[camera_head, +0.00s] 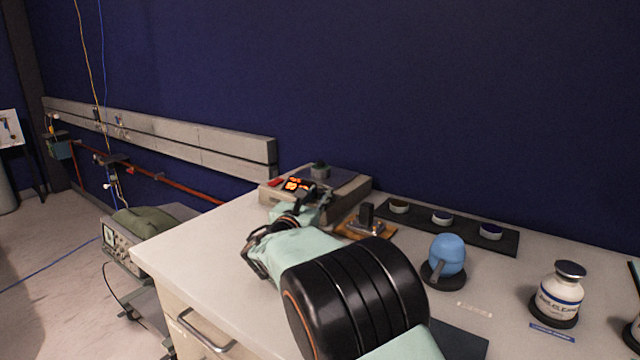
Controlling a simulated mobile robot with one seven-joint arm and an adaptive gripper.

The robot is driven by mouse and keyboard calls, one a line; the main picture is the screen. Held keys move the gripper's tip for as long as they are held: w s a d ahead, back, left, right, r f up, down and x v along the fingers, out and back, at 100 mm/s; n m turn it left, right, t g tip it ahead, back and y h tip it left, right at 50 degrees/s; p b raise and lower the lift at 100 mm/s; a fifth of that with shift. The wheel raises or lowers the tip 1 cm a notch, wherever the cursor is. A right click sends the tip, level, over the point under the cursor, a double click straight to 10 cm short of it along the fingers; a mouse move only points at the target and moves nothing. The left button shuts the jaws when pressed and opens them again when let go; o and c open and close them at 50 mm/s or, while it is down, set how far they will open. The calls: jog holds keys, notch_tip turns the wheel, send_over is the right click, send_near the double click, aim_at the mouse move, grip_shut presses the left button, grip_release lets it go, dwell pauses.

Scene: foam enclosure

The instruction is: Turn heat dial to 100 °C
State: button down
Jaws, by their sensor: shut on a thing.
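The heating device (349,193) is a low grey unit at the back left of the bench, with an orange lit display (295,184) whose digits are too small to read. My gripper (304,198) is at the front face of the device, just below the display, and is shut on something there. The heat dial is hidden behind my gripper and wrist, so I cannot see its setting.
A small dark device on an orange base (367,219) stands just right of my wrist. A black tray (462,229) with several small dishes lies behind. A blue round flask (446,254) and a white labelled jar (559,294) stand to the right. The bench's left edge is close to my arm.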

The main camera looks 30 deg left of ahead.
jog(key=shift+a+r+m+h+p, duration=0.1)
jog(key=shift+r+m+h+p, duration=0.1)
jog(key=shift+m+h+p, duration=0.3)
jog(key=c, duration=2)
grip_release()
jog(key=shift+o, duration=0.5)
jog(key=shift+f, duration=0.15)
jog(key=shift+f+n+b, duration=0.1)
jog(key=shift+n+b, duration=0.2)
jog(key=shift+b, duration=0.5)
